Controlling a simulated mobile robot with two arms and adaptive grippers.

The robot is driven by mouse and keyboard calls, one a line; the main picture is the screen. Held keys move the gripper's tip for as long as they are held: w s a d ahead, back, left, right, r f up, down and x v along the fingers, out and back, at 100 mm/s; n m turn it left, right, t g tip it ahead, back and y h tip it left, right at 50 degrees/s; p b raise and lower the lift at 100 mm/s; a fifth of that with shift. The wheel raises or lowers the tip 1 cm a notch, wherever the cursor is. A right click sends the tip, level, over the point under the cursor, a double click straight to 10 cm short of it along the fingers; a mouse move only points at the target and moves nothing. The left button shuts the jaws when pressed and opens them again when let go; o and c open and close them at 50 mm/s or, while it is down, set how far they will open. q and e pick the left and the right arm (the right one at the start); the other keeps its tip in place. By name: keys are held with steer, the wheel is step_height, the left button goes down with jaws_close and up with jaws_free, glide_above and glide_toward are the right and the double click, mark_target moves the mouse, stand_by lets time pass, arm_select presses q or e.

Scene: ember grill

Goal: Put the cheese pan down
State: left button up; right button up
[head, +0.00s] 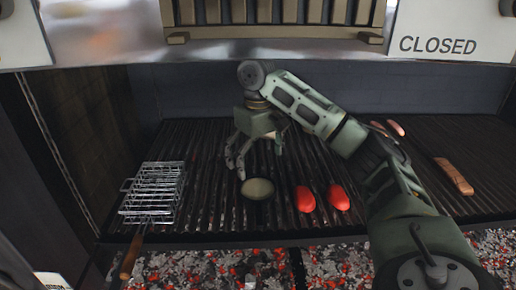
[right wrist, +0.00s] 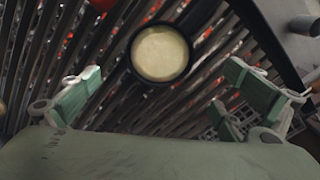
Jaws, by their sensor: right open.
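The cheese pan (head: 258,189) is a small round dark pan with pale yellow cheese in it. It sits on the grill bars near the front edge, and its handle is hard to make out. The right wrist view shows the pan (right wrist: 160,53) from above, level and apart from the fingers. My right gripper (head: 257,157) is open and empty, behind and above the pan in the head view. My left gripper is not in view.
Two red pieces of food (head: 305,198) lie right of the pan. A wire grill basket (head: 153,190) with a wooden handle lies left. Sausages (head: 395,128) and a brown strip (head: 453,176) lie far right. Glowing embers (head: 200,268) show in front; a metal hood (head: 110,35) hangs above.

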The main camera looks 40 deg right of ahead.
steer(key=shift+r+p, duration=0.45)
steer(key=shift+r, duration=1.45)
